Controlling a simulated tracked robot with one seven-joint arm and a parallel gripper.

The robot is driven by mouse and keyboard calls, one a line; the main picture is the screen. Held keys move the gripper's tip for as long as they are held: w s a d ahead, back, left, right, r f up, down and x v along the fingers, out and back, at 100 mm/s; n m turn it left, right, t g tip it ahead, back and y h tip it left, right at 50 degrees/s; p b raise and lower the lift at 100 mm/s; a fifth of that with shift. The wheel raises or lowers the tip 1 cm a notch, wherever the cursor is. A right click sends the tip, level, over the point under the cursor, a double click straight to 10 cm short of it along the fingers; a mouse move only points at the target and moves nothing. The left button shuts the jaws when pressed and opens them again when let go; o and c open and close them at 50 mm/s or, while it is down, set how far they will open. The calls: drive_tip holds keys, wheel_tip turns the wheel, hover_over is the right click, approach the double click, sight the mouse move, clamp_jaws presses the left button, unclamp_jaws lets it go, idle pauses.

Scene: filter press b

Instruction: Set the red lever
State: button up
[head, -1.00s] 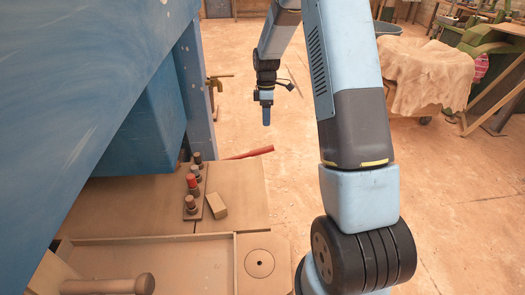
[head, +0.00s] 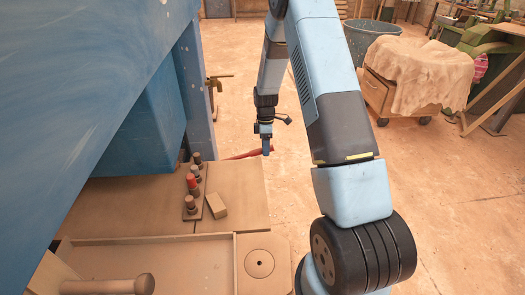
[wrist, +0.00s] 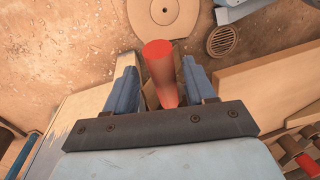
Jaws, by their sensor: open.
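The red lever (head: 243,155) sticks out to the right past the far edge of the workbench in the head view. My gripper (head: 266,151) points down at the lever's outer end and hides part of it. In the wrist view the red lever (wrist: 165,75) shows between the two spread blue fingers of my gripper (wrist: 158,60), with a gap to the left finger and a smaller one to the right. The gripper is open and not closed on the lever. I cannot tell how deep the lever sits between the fingers.
A row of knobs, one with a red top (head: 191,181), stands on the workbench (head: 120,205) beside a small wooden block (head: 217,205). A large blue machine frame (head: 90,80) overhangs the left. A cloth-covered cart (head: 415,75) stands far right. The floor between is clear.

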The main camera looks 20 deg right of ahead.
drive_tip(key=shift+s+f, duration=0.15)
drive_tip(key=shift+f, duration=0.7)
drive_tip(key=shift+r, duration=0.1)
clamp_jaws()
